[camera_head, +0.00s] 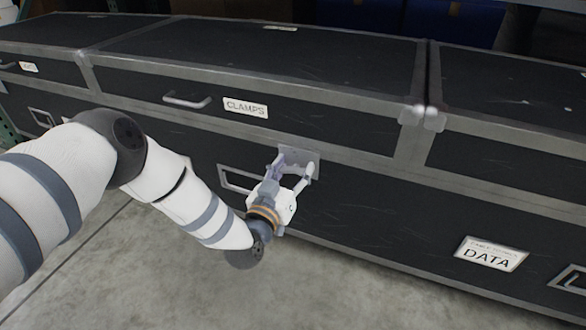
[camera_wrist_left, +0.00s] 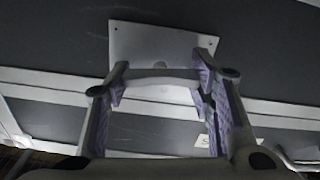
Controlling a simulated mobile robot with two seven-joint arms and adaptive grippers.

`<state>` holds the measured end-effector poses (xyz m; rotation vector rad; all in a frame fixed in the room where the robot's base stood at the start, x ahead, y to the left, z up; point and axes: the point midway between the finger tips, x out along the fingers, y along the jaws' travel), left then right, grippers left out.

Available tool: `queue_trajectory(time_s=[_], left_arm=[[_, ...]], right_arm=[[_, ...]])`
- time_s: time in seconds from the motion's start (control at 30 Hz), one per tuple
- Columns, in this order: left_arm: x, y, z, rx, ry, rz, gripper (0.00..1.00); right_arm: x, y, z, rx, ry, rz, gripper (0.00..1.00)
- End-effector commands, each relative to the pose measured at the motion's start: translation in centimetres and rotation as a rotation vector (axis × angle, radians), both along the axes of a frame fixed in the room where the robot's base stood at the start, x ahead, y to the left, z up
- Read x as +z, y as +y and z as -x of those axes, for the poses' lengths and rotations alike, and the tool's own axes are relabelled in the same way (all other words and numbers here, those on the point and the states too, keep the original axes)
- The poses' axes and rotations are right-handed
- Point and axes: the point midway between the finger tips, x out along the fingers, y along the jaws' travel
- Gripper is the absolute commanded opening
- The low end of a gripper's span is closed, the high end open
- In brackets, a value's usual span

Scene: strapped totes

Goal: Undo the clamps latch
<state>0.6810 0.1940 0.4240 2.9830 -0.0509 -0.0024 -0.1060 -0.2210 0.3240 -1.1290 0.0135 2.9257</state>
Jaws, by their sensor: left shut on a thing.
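The clamps case (camera_head: 330,114) is black with metal edging and carries a white CLAMPS label (camera_head: 246,108) on its upper front. Its latch, a grey metal plate (camera_head: 299,160), is on the front below the lid seam. My left gripper (camera_head: 294,169) is at this plate, with its fingers to either side and partly covering it. In the left wrist view the latch plate (camera_wrist_left: 165,42) lies just beyond the fingers, and a pale latch bar (camera_wrist_left: 162,83) spans between them. The gripper (camera_wrist_left: 162,88) is shut on the latch. My right gripper is not in view.
A lid handle (camera_head: 186,101) is left of the label. A recessed handle (camera_head: 236,180) is just left of the gripper. The DATA label (camera_head: 490,254) is on the lower front at right. Bare concrete floor (camera_head: 150,270) lies in front.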

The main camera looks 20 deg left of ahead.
Motion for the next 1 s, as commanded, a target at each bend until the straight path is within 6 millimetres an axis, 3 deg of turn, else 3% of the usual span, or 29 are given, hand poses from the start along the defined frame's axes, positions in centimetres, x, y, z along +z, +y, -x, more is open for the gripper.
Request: queue_trajectory(time_s=[1.0], left_arm=[[-0.33, 0.25, 0.03, -0.001, 0.036, 0.953, 0.21]], right_arm=[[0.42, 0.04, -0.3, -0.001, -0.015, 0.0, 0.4]])
